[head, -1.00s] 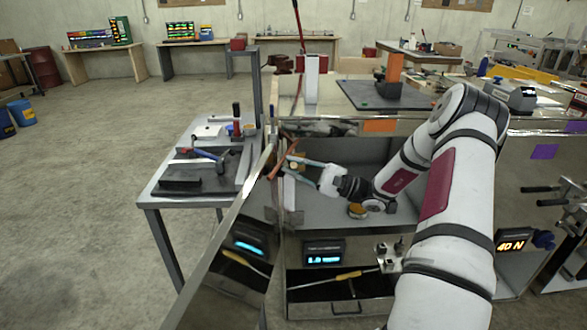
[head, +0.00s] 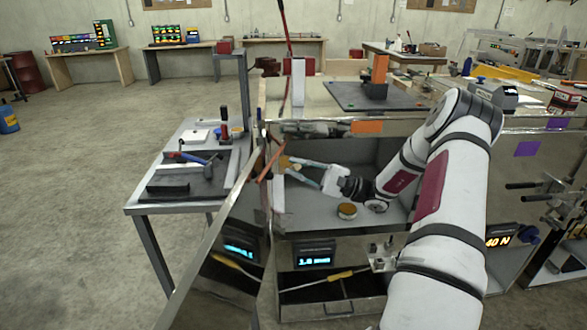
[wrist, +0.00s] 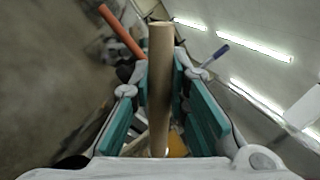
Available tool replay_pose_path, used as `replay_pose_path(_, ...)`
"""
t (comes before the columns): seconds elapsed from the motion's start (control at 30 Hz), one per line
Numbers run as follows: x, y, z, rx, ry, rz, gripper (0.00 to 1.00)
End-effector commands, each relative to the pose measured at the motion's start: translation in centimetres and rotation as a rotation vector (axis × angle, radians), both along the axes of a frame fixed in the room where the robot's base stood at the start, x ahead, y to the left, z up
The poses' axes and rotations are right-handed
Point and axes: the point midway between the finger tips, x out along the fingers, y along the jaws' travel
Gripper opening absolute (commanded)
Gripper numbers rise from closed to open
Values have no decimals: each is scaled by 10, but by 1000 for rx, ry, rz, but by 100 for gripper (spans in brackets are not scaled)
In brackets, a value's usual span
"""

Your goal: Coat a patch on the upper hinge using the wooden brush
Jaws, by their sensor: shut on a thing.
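My gripper (head: 288,168) has teal fingers and is beside the left front edge of the open compartment, near the opened door panel (head: 212,232). In the wrist view, its fingers (wrist: 172,105) are shut around a round wooden handle, which I take to be the wooden brush (wrist: 160,75). The brush's bristles cannot be made out. In the head view, only a small brownish bit shows at the fingertips. The upper hinge is not clearly distinguishable; the door's upper joint with the trailer is crowded behind the fingers. No coated patch can be made out.
An orange-red bar (head: 272,163) slants close to the fingertips; a similar one shows in the wrist view (wrist: 122,32). A side table (head: 135,198) with a hammer (head: 195,157) stands left.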

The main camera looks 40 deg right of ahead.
Motion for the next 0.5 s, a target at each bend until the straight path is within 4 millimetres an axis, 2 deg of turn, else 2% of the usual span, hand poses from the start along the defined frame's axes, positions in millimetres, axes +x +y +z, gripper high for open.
replay_pose_path(0.5,21,30,0,0,0,2,0)
